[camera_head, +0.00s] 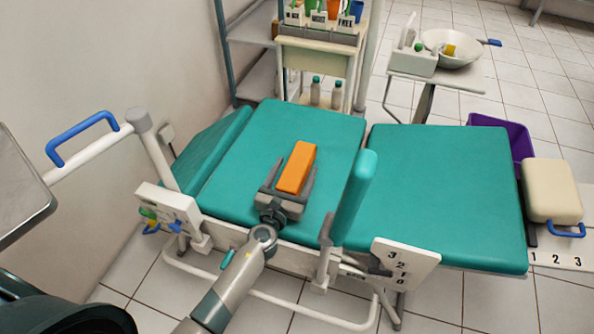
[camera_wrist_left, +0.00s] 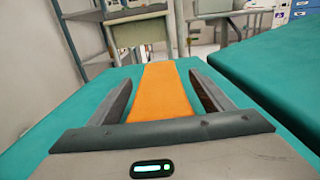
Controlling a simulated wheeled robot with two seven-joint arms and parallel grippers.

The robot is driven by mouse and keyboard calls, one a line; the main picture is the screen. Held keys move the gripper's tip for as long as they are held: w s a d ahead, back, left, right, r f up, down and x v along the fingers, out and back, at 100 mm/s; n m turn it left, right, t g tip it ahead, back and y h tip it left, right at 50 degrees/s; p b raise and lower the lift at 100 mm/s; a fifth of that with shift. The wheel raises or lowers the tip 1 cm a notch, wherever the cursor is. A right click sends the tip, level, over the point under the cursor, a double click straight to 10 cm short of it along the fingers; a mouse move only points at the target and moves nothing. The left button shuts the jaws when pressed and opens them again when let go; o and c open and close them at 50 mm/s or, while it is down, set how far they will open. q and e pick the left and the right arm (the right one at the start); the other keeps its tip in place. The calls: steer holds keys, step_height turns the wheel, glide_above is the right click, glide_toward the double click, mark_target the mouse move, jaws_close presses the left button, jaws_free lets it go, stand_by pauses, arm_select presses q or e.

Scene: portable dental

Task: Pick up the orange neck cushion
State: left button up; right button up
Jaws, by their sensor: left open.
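The orange neck cushion (camera_head: 297,167) is a long orange block lying on the teal seat pad of the dental chair. My left gripper (camera_head: 290,176) is open, low over the pad, with one finger on each side of the cushion's near part. In the left wrist view the cushion (camera_wrist_left: 160,92) runs away from me between the two dark fingers (camera_wrist_left: 162,95). A gap shows between each finger and the cushion. The cushion's near end is hidden behind the gripper's body. My right gripper is not in view.
The teal pad (camera_head: 250,125) is otherwise clear. A teal side rest (camera_head: 355,195) stands up to the right of my gripper, with another teal pad (camera_head: 435,190) beyond it. A cart (camera_head: 315,55) with bottles stands behind. A bowl (camera_head: 452,48) sits on a stand at the back right.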

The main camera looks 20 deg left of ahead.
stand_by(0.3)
arm_select(q)
steer(key=c, duration=1.2)
steer(key=shift+o, duration=0.2)
steer(key=shift+r, duration=0.1)
